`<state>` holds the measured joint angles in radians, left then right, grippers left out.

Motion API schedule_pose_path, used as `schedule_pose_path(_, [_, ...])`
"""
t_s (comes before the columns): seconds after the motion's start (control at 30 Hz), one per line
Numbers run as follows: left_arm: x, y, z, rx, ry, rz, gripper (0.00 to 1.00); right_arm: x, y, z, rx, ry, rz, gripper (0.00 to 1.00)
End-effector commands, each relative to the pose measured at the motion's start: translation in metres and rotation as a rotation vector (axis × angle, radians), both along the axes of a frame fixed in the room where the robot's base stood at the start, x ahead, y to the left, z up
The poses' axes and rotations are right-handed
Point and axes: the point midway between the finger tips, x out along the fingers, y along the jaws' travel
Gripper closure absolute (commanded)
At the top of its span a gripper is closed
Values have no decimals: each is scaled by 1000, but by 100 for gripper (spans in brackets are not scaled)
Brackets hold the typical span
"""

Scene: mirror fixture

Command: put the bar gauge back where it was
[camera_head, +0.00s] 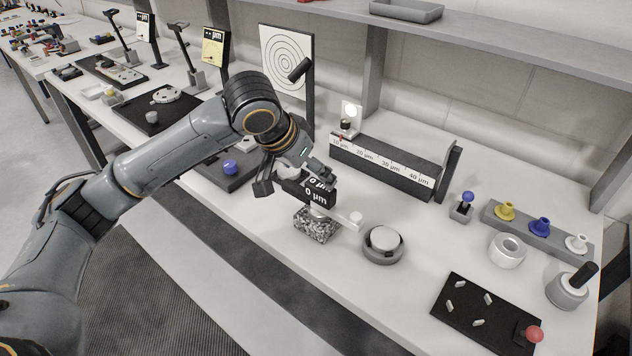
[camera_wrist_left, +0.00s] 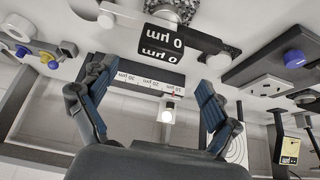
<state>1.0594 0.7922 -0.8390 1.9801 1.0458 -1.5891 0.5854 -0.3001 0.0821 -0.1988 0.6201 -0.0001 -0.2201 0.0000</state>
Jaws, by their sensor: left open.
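A light bar with a white round end, which I take to be the bar gauge (camera_head: 346,215), lies across a speckled granite block (camera_head: 317,226). It also shows in the wrist view (camera_wrist_left: 125,16). A black display reading "0 µm" (camera_head: 316,196) stands at the bar, and in the wrist view (camera_wrist_left: 161,42) it is centred between my fingers. My left gripper (camera_head: 297,181) is open above and behind the display. Its blue-padded fingers (camera_wrist_left: 155,75) are spread wide and hold nothing. My right gripper is not in view.
A long dark holder labelled 10 to 40 µm (camera_head: 383,168) stands behind, with a lit white fixture (camera_head: 350,113) at its left end. A round dish (camera_head: 383,244) sits right of the granite block. A black pin board (camera_head: 485,312) lies at front right.

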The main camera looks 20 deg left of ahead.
Motion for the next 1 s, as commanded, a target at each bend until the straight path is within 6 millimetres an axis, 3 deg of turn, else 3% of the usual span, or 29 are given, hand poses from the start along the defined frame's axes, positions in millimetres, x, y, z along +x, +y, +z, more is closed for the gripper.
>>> schedule_pose_path(0.1, [-9, 3, 18, -1, -3, -1, 12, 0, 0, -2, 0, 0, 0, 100])
schedule_pose_path(0.3, [-18, 6, 32, 0, 0, 0, 12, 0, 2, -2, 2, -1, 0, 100])
schedule_pose_path(0.77, [-19, 6, 33, 0, 1, 0, 12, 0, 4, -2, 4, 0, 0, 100])
schedule_pose_path(0.87, [-20, 3, 27, -1, 4, -10, 12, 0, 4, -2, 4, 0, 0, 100])
schedule_pose_path(1.0, [-29, -16, -5, -6, 10, -63, 12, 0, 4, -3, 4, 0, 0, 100])
